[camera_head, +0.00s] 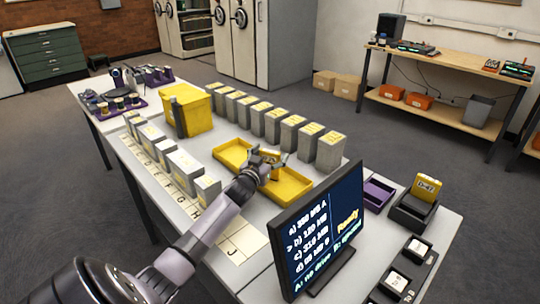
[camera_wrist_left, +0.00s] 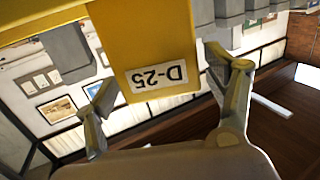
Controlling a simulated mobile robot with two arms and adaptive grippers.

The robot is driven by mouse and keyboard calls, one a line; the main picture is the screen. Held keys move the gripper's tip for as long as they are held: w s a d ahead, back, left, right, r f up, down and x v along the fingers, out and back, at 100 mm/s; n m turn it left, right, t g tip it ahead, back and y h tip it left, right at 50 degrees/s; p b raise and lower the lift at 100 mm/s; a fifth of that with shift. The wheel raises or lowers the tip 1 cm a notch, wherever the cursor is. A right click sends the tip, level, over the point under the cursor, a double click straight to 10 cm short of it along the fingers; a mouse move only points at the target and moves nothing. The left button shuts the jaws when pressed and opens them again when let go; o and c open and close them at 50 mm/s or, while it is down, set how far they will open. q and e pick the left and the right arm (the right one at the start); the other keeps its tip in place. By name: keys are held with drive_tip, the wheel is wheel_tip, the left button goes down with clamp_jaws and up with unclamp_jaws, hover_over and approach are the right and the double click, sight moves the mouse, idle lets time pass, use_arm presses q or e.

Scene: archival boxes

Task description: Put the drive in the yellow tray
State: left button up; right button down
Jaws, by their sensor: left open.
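The yellow tray (camera_head: 232,157) lies on the long grey table, with its middle partly hidden by my left gripper (camera_head: 267,168). A yellow drive labelled D-25 is between that gripper's fingers in the left wrist view (camera_wrist_left: 160,60). The fingers are spread apart, with gaps on both sides of the drive. In the head view only a small part of this drive (camera_head: 268,155) shows, at the tray's middle. I cannot tell whether its lower end rests on the tray floor. Another yellow labelled drive (camera_head: 425,187) stands in a black dock (camera_head: 413,212) at the right. My right gripper is not in view.
A row of grey boxes (camera_head: 290,130) stands behind the tray, and shorter grey boxes (camera_head: 184,165) stand in front-left. A yellow box (camera_head: 188,108) is at the far end. A monitor (camera_head: 322,230) stands close to my left arm. A purple tray (camera_head: 378,194) lies behind the monitor.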

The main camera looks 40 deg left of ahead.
use_arm(q)
drive_tip(key=shift+r, duration=0.15)
drive_tip(key=shift+s+d, duration=0.1)
drive_tip(key=shift+s, duration=0.2)
drive_tip(key=v, duration=1.1)
drive_tip(key=shift+s, duration=0.2)
